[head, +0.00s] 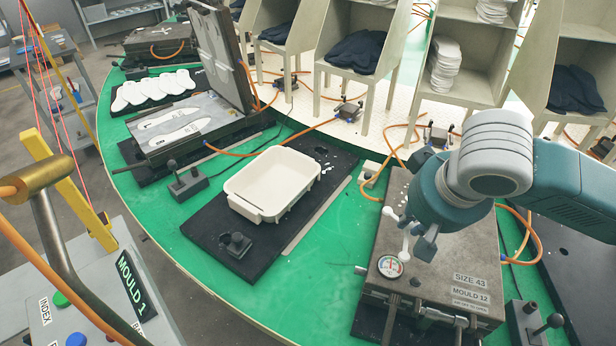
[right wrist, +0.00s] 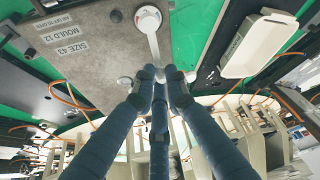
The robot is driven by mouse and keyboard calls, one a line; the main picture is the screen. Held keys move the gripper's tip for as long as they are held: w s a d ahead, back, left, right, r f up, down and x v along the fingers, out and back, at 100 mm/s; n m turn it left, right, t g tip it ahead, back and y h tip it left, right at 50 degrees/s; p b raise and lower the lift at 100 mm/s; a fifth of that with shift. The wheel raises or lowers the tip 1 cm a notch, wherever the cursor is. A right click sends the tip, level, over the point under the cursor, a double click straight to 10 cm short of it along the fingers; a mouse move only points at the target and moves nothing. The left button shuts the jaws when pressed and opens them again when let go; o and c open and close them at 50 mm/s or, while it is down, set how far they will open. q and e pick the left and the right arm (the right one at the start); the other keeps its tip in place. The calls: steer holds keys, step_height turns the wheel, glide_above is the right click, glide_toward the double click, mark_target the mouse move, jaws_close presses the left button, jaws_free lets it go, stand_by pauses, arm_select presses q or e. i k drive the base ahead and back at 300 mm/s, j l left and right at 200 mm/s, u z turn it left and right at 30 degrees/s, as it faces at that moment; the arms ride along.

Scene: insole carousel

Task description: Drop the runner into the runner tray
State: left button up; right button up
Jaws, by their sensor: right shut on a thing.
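The runner (head: 405,236) is a thin white branched piece held in my right gripper (head: 424,243). It hangs over the closed grey mould box labelled SIZE 43, MOULD 12 (head: 440,262), near its round gauge. In the right wrist view the runner (right wrist: 154,47) reaches out from between the fingertips of the right gripper (right wrist: 160,76), which are shut on it. The runner tray (head: 249,208) is a white, empty, open tray to the left of the gripper. It also shows in the right wrist view (right wrist: 235,68). My left gripper is not in view.
The tray stands on a black plate (head: 205,222) on the green carousel, with a small black clamp (head: 236,244) in front. An open mould (head: 190,128) with white insoles lies behind left. Orange hoses cross the table. Shelves stand behind; a MOULD 1 console is at left.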

mark_target(282, 194)
steer(key=i+l+u, duration=0.15)
steer(key=l+u, duration=0.6)
steer(key=u, duration=0.7)
steer(key=i+l, duration=0.05)
